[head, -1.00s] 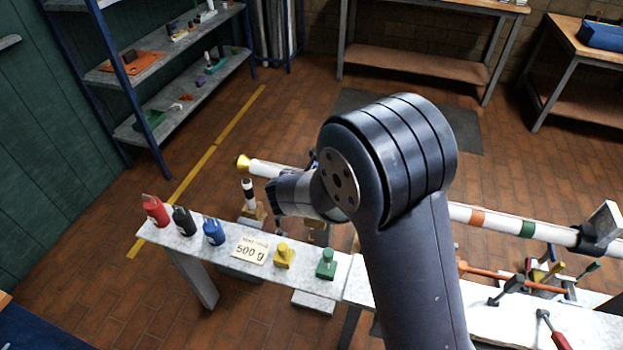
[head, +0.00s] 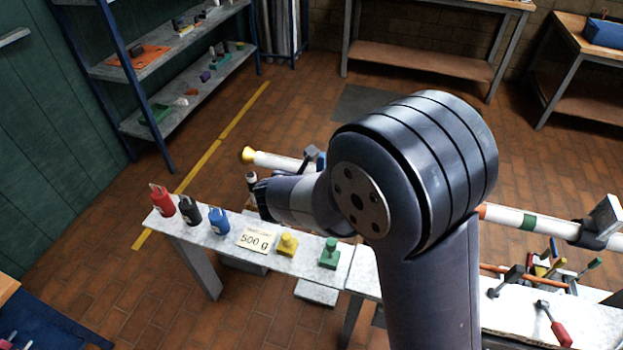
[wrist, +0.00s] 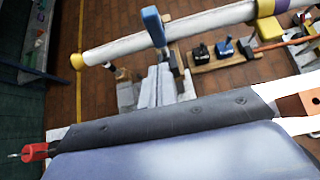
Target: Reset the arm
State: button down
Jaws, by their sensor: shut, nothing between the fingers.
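My arm fills the middle of the head view, folded at a large dark joint, with its forearm pointing left. My gripper (head: 262,198) is the dark end of that forearm, seen small and partly hidden. It is shut and empty, above and behind the narrow bench. It looks clear of the bench and the bottles. In the wrist view a large blue-grey body and a dark bolted strip, seemingly my own parts, cover the bottom.
A white mast with a yellow tip (head: 248,155) lies behind my arm. The narrow bench (head: 345,270) holds red (head: 162,200), black (head: 189,210) and blue (head: 219,222) bottles, a 500 g card (head: 256,240), and yellow (head: 287,245) and green (head: 329,254) blocks. Tools lie right. Floor left is clear.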

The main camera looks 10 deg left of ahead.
jog(key=v, duration=0.5)
jog(key=shift+s+r, duration=0.1)
jog(key=shift+r, duration=0.45)
